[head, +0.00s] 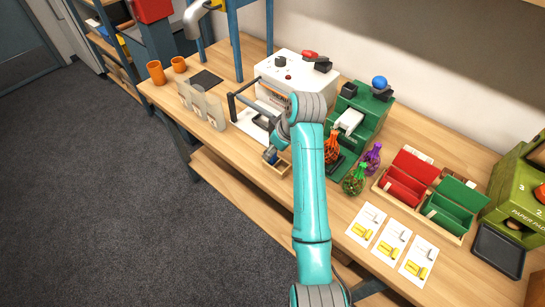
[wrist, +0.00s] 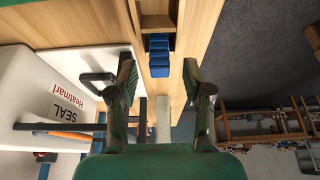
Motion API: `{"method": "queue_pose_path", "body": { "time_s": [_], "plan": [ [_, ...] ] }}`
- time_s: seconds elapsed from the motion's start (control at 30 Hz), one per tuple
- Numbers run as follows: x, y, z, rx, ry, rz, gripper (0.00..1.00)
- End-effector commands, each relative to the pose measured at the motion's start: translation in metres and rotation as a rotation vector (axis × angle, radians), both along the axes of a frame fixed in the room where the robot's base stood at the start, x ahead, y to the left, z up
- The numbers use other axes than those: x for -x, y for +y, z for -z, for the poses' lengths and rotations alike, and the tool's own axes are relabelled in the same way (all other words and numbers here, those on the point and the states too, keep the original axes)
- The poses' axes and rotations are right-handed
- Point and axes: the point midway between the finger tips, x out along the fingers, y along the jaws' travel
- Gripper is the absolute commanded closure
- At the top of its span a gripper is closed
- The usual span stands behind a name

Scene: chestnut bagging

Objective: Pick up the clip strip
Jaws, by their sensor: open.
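The clip strip (wrist: 159,56) is a short row of dark blue ribbed segments in the wrist view. It lies at a small wooden holder (wrist: 157,22), near the top centre. My gripper (wrist: 159,82) is open and empty, with one dark green finger on each side of the picture. The strip lies between the fingers in the picture, but apart from both. In the head view the small blue strip (head: 270,155) shows at the wooden holder (head: 283,167) by the table's front edge. My arm hides the gripper there.
A white heat sealer (head: 285,85) with a dark bar frame (head: 245,103) stands just behind and left. A green machine (head: 368,118) and netted bags of chestnuts (head: 355,180) stand right. Red and green bins (head: 404,178) lie farther right. The bench's front edge is close to the holder.

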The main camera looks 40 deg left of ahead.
Motion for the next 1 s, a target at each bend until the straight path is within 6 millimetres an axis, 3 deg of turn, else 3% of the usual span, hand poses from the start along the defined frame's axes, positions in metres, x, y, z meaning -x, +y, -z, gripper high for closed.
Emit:
{"method": "queue_pose_path", "body": {
  "time_s": [0.2, 0.43, 0.63, 1.0],
  "plan": [
    [-0.001, 0.008, 0.018, -0.001, -0.002, 0.002, 0.50],
    [-0.001, 0.008, 0.020, -0.001, -0.002, 0.002, 0.50],
    [-0.001, 0.008, 0.019, -0.001, -0.001, 0.000, 0.97],
    [-0.001, 0.009, 0.019, -0.002, -0.002, 0.001, 1.00]
  ]
}}
